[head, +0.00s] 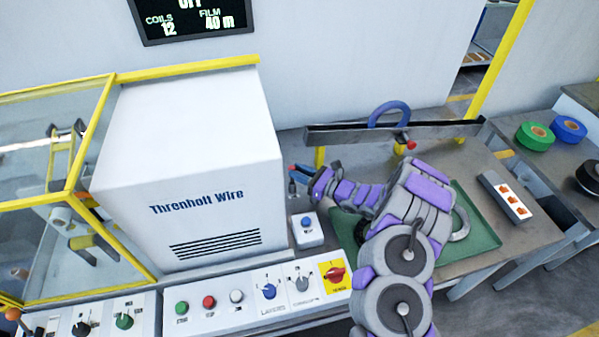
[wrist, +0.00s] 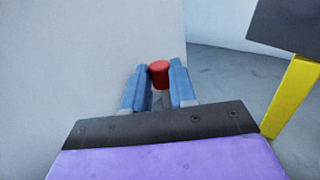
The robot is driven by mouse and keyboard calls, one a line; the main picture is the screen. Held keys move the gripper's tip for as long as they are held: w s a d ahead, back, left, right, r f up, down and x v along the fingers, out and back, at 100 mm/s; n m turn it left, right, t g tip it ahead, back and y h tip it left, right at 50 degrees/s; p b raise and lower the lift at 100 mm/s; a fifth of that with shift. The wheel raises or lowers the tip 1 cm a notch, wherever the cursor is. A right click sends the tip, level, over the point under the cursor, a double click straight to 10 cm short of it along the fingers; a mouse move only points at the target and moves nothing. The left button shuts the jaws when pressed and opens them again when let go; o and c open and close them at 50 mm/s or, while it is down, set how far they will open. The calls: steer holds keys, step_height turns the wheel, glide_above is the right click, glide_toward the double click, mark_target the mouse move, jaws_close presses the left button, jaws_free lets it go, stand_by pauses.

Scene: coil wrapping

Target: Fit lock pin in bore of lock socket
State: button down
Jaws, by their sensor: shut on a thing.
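My gripper (head: 298,172) reaches left beside the white Threnholt Wire housing. Its blue fingers (wrist: 158,88) are shut on a red-ended piece, which I take to be the lock pin (wrist: 159,74). In the head view the pin (head: 292,187) looks small and hangs downward from the fingers. Below it stands a small white block with a round blue top (head: 307,222). The pin is above this block and apart from it. I cannot tell if the block is the lock socket, and no bore can be made out.
The white housing (head: 190,165) stands close left of my gripper. A control panel (head: 250,296) runs in front.

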steer(key=shift+f+b, duration=0.55)
steer(key=shift+f, duration=0.45)
steer(key=c, duration=0.8)
jaws_free()
steer(key=p+v, duration=0.4)
steer(key=v, duration=1.2)
steer(key=shift+s+d, duration=0.1)
steer(key=shift+d, duration=0.25)
steer(key=shift+s+d, duration=0.2)
steer(key=shift+d, duration=0.05)
